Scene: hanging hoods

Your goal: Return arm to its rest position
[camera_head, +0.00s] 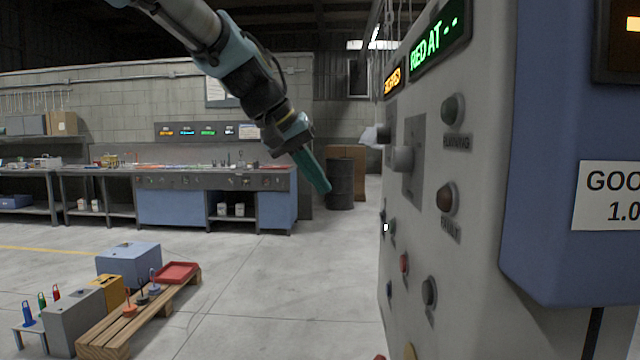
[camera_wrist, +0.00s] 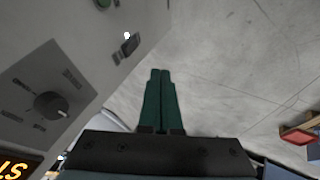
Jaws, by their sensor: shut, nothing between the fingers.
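My arm reaches in from the top left of the head view, its joints teal, grey and black. My gripper (camera_head: 322,186) has long green fingers and points down and to the right, in the air left of the grey control panel (camera_head: 480,120). In the wrist view the two green fingers of my gripper (camera_wrist: 160,74) lie side by side, shut, with nothing between them. They point over bare floor, apart from the panel, which stands to the left with a dark knob (camera_wrist: 50,105).
The panel carries buttons, lamps and lit displays, with a blue cabinet (camera_head: 570,150) at the right. A wooden pallet (camera_head: 120,325) with boxes stands at the lower left. Workbenches (camera_head: 170,205) line the back wall, near a dark barrel (camera_head: 340,185). The middle floor is clear.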

